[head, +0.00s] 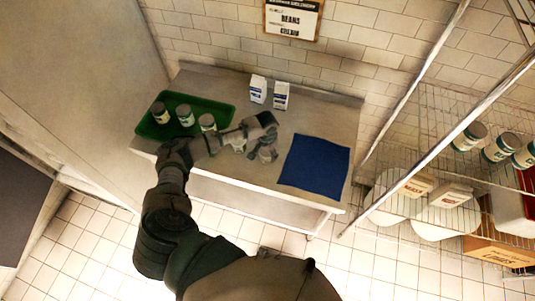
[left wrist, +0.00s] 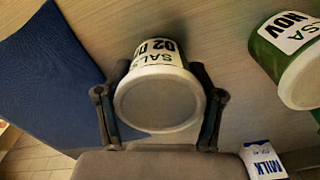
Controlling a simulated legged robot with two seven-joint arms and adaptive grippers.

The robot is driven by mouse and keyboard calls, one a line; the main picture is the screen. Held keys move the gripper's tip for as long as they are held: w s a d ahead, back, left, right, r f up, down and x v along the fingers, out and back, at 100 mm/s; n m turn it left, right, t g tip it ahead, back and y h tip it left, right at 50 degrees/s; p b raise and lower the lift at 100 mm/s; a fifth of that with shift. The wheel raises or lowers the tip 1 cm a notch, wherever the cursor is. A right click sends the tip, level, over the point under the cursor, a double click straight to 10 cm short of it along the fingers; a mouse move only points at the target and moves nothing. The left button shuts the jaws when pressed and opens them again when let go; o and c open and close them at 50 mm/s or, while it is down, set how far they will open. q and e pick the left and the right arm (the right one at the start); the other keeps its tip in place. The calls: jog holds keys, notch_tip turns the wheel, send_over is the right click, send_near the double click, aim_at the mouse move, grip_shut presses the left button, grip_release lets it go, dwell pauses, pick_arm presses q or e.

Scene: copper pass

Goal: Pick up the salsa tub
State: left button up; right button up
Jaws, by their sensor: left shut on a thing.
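My left gripper (head: 264,152) is over the worktop between the green tray and the blue mat. In the head view I cannot make out this tub behind my gripper. Whether it touches the worktop is unclear.
Several tubs stand in the green tray (head: 222,109); another salsa tub (left wrist: 296,70) shows at right. Two milk cartons (head: 258,90) (head: 280,97) stand at the back of the worktop. A blue mat (head: 315,163) lies bare at right. A wire rack (head: 425,130) stands further right.

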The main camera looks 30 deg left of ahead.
pick_arm(q)
jog(key=shift+w+r, duration=0.1)
jog(key=shift+r, duration=0.4)
notch_tip(320, 180, up, 2)
jog(key=shift+d+r, duration=0.1)
jog(key=shift+r, duration=0.15)
jog(key=s+d+r, duration=0.1)
jog(key=s+d, duration=0.2)
jog(key=s, duration=0.4)
jog(key=s+d+r, duration=0.1)
jog(key=s+d, duration=0.1)
jog(key=s, duration=0.6)
jog(key=w+d+r+n, duration=0.1)
jog(key=w+d+r, duration=0.2)
jog(key=w+r, duration=0.4)
jog(key=shift+w+d, duration=0.25)
jog(key=shift+w, duration=0.6)
jog(key=shift+n, duration=0.4)
jog(key=w+r, duration=0.1)
jog(key=r, duration=0.1)
jog(key=w+d+r, duration=0.2)
jog(key=r, duration=0.1)
jog(key=shift+w+r, duration=0.35)
jog(key=shift+w, duration=0.05)
jog(key=shift+w+d+r, duration=0.1)
jog(key=shift+d+r, duration=0.05)
jog(key=shift+r, duration=0.2)
pick_arm(e)
jog(key=shift+r, duration=0.1)
